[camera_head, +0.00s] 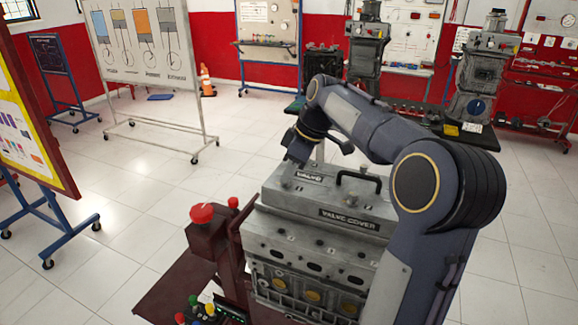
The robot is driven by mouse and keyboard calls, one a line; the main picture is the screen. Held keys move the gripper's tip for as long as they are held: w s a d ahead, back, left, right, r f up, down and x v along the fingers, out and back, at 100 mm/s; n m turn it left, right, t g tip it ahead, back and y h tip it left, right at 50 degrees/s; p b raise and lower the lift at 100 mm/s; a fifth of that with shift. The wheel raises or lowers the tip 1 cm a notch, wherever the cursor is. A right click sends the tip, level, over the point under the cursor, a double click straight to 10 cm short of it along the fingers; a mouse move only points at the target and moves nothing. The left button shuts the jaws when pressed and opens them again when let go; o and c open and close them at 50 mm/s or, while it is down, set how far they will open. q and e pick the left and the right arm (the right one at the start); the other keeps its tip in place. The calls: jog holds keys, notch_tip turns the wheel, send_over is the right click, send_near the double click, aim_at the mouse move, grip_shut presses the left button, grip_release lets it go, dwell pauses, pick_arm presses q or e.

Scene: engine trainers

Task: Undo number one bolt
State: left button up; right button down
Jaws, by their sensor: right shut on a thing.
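The grey engine trainer stands at the lower middle, with a valve cover (335,204) on top that carries "VALVE COVER" lettering and a black handle (360,180). My right arm reaches in from the right and arches over the cover. My right gripper (297,152) points down above the cover's far left corner. It is shut on a bolt there, which the fingers mostly hide; whether the bolt is still seated I cannot tell. Small round studs (320,243) with numbers show along the engine's near side. My left gripper is out of view.
A dark red stand with a red knob (202,213) is left of the engine, with coloured buttons (194,301) below. Display boards on wheeled frames (145,40) stand at the left and back. Other engines (480,95) rest on a table at the back right.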

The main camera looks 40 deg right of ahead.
jog(key=n+p, duration=0.1)
jog(key=n, duration=0.1)
jog(key=n+g+y+p, duration=0.1)
jog(key=n, duration=0.1)
jog(key=shift+w+d+r+n, duration=0.15)
jog(key=shift+n, duration=0.25)
jog(key=n+g+p, duration=0.1)
jog(key=n, duration=0.2)
jog(key=shift+w+n+g+y, duration=0.15)
jog(key=shift+n+g+y, duration=0.15)
jog(key=shift+g+y, duration=0.1)
jog(key=n+g, duration=0.1)
jog(key=n, duration=0.2)
jog(key=shift+w+n, duration=0.15)
jog(key=shift+n, duration=0.15)
jog(key=shift+w+n+g, duration=0.1)
jog(key=shift+n+g, duration=0.7)
jog(key=shift+n, duration=0.8)
jog(key=c, duration=1.3)
grip_release()
jog(key=shift+c, duration=0.2)
